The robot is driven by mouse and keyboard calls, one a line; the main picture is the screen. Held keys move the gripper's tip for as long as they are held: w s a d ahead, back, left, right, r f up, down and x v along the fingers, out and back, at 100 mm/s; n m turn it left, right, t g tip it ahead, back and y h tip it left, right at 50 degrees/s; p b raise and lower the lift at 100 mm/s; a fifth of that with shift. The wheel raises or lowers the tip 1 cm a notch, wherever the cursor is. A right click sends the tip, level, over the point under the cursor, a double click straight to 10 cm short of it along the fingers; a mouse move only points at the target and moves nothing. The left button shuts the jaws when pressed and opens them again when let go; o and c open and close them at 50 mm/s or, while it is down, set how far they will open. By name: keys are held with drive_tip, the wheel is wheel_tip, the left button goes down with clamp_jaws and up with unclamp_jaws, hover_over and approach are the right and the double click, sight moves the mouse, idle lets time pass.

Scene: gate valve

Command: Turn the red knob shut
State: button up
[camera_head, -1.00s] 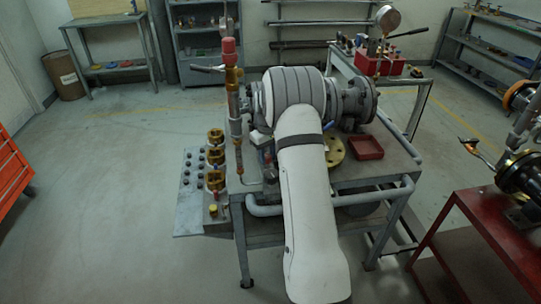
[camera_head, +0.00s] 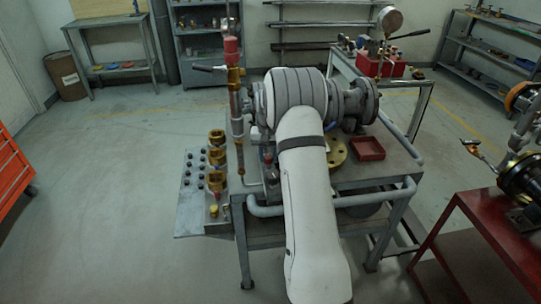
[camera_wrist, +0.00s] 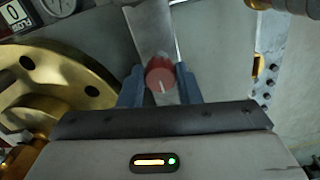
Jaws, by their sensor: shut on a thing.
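The red knob (camera_wrist: 160,77) shows in the wrist view, round, with a pale line on its face. My gripper (camera_wrist: 159,84) has its two blue-grey fingers on either side of the knob and is shut on it. A grey metal strip runs behind the knob. In the head view my white arm reaches over the grey workbench (camera_head: 375,185) and hides most of the gripper and knob.
A brass flange (camera_wrist: 55,85) lies close to the left finger in the wrist view. A brass valve column with a red cap (camera_head: 232,47) and a lever rises left of my arm. A red tray (camera_head: 368,148) sits to the right.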

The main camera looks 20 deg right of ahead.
sight(268, 156)
drive_tip(key=shift+w+d+r, duration=0.1)
drive_tip(key=shift+w+r, duration=0.15)
drive_tip(key=o, duration=1)
drive_tip(key=shift+s+f, duration=0.1)
drive_tip(key=shift+f, duration=0.05)
drive_tip(key=shift+c, duration=0.2)
wheel_tip(268, 156, up, 8)
drive_tip(key=shift+f, duration=0.15)
